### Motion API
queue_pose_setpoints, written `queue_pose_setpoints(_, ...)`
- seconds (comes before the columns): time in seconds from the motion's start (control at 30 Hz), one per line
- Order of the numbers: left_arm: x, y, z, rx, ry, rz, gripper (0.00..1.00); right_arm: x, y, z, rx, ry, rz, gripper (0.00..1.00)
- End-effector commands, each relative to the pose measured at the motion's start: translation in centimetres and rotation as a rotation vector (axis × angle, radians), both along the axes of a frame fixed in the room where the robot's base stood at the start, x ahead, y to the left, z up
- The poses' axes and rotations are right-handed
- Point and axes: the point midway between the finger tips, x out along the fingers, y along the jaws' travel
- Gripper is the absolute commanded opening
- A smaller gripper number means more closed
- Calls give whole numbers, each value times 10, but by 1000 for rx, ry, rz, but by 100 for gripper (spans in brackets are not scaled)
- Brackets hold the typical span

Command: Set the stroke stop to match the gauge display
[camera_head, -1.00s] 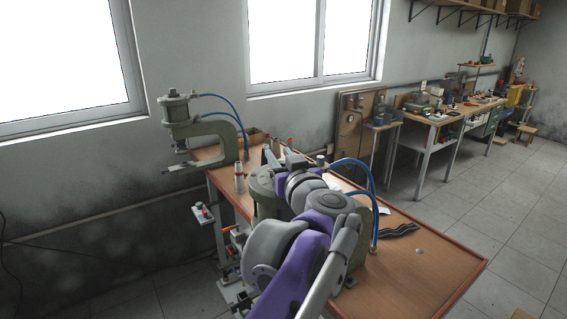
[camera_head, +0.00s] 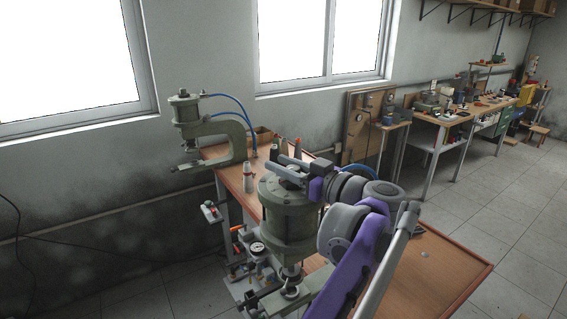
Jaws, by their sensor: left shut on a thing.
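The near green press (camera_head: 288,214) stands at the front of the wooden bench, with its round cylinder upright. My left gripper (camera_head: 281,167) is at the top of this cylinder, its grey jaws reaching in from the right. It is shut on the stroke stop at the cylinder's top, which the jaws mostly hide. A round gauge (camera_head: 257,248) with a pale face sits low to the left of the press. Its reading is too small to tell. My right gripper is not in view.
A second green press (camera_head: 186,110) with a blue hose stands at the bench's far left end. A white bottle (camera_head: 248,178) stands between the presses. The wooden bench top (camera_head: 445,262) is mostly clear at right. A tool board (camera_head: 362,125) stands behind.

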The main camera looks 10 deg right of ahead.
Motion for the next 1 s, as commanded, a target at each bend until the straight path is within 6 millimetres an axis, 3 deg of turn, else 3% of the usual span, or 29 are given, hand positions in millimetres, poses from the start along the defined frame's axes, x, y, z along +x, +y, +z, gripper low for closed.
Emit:
queue_pose_setpoints(0.37,0,0,0,1,-2,3,0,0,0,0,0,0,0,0)
queue_pose_setpoints(0.4,0,0,0,1,-2,3,43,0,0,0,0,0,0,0)
queue_pose_setpoints(0.53,0,0,0,1,-1,2,66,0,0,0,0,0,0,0)
queue_pose_setpoints(0.83,-1,-1,0,1,-1,2,66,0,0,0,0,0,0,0)
queue_pose_setpoints(1.0,-15,-11,-1,1,1,-1,66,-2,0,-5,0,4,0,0)
